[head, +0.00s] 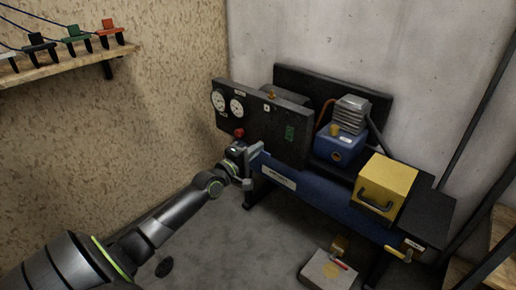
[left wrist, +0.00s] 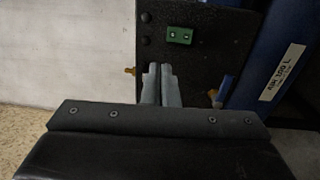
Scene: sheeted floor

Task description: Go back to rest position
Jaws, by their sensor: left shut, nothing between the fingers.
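My left arm reaches in from the lower left of the head view. Its gripper (head: 254,157) is at the left end of the compressor bench, in front of the lower edge of the dark gauge panel (head: 262,123). In the left wrist view the two grey fingers (left wrist: 161,84) are together with nothing between them. Behind them are the dark panel (left wrist: 195,60) with a green switch (left wrist: 180,35) and the blue tank (left wrist: 270,55) with a white label. I cannot tell whether the fingertips touch anything. My right gripper is in neither view.
The panel carries two round gauges (head: 219,101) and a red knob (head: 239,132). A blue pump (head: 338,146) and a yellow box (head: 385,186) sit on the bench. A pale box (head: 327,270) stands on the floor. A wooden shelf (head: 60,66) is at upper left.

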